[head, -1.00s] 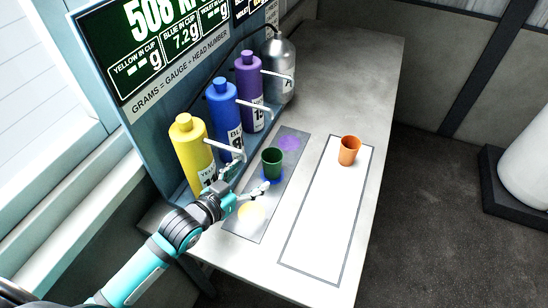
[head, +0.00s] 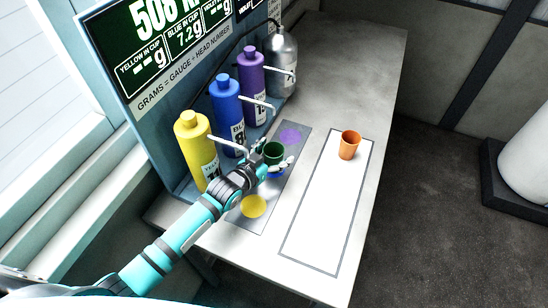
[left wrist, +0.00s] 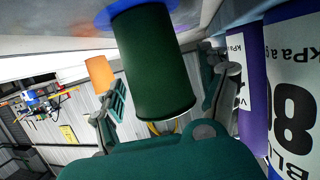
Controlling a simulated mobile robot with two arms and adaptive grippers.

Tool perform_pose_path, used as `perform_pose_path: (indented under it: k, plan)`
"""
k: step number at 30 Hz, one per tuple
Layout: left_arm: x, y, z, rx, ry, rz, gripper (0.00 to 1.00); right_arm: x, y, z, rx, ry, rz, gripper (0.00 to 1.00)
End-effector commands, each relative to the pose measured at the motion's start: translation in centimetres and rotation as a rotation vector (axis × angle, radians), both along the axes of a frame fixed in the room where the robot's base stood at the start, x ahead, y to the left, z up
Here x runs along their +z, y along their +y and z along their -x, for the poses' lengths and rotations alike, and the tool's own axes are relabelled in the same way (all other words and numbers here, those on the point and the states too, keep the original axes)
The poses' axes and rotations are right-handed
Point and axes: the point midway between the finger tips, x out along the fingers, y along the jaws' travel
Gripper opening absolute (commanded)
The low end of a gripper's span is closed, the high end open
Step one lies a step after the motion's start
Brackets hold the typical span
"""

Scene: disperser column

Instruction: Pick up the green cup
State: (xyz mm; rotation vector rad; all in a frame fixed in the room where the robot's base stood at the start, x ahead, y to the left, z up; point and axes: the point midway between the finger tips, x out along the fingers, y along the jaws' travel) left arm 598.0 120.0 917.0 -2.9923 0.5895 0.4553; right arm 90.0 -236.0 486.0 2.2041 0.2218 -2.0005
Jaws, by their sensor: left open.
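The green cup (head: 274,150) stands on the blue spot of the grey strip, in front of the blue bottle. In the left wrist view the green cup (left wrist: 152,62) is large and sits between the two fingers. My left gripper (head: 272,160) is open, with its fingers on either side of the cup. In the left wrist view, the left gripper (left wrist: 165,95) has a gap between its fingers and the cup. The head view partly hides the cup's lower part behind the gripper. My right gripper is not in view.
Yellow (head: 195,150), blue (head: 227,115) and violet (head: 252,85) bottles with spouts stand along the panel close to the arm. An orange cup (head: 349,146) stands at the far end of a white mat (head: 322,215).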

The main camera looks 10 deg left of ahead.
Motion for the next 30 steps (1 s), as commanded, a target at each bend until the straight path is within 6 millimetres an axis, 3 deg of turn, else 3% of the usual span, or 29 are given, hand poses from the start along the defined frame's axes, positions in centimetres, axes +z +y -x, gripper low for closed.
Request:
perform_pose_path:
  k: [5, 18, 30]
  plan:
    - [-0.01, -0.01, 0.03, 0.0, 0.0, 0.0, 0.76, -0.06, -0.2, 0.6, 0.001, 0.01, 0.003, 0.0]
    - [0.0, 0.02, 0.05, 0.0, 0.0, 0.0, 0.19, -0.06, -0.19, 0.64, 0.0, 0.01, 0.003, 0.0]
    - [0.2, 0.01, 0.02, 0.0, -0.002, 0.0, 0.18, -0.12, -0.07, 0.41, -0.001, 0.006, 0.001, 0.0]
